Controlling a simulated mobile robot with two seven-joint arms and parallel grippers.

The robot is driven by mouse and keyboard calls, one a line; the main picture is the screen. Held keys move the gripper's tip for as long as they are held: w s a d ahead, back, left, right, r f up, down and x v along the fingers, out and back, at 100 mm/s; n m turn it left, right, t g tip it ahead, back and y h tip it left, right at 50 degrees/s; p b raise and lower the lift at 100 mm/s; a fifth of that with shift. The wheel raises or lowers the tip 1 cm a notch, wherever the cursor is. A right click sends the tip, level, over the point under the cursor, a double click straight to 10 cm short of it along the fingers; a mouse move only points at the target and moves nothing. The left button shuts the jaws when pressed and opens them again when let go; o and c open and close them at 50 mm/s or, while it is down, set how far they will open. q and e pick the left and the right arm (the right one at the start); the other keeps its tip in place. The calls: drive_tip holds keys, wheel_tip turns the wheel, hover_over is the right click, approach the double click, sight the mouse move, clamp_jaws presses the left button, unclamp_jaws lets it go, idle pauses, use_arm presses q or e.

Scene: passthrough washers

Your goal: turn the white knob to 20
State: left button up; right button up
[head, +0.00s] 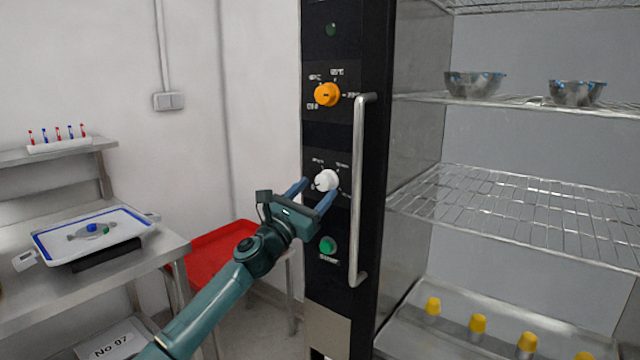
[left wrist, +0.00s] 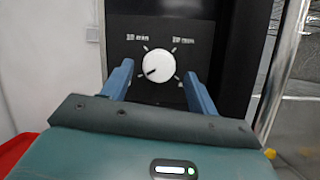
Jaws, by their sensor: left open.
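The white knob (head: 327,180) is on the black control panel, below an orange knob. In the left wrist view the white knob (left wrist: 158,65) shows whole, with a dark mark on its face toward the lower left and printed labels around it too small to read. My left gripper (head: 315,187) is open, with its blue fingers on either side of the white knob. In the left wrist view my left gripper (left wrist: 160,82) has clear gaps between the knob and both fingers in the picture. Whether either finger touches it cannot be told. My right gripper is not in view.
The orange knob (head: 327,94) is above and a green button (head: 327,245) below. A vertical metal handle (head: 360,190) stands close on the right. Wire shelves (head: 500,205) with metal bowls (head: 474,84) are further right. A red tray (head: 215,250) and a steel table (head: 170,245) are on the left.

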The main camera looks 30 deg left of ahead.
sight(326, 181)
use_arm(q)
drive_tip(key=shift+x, duration=1.3)
drive_tip(key=c, duration=0.9)
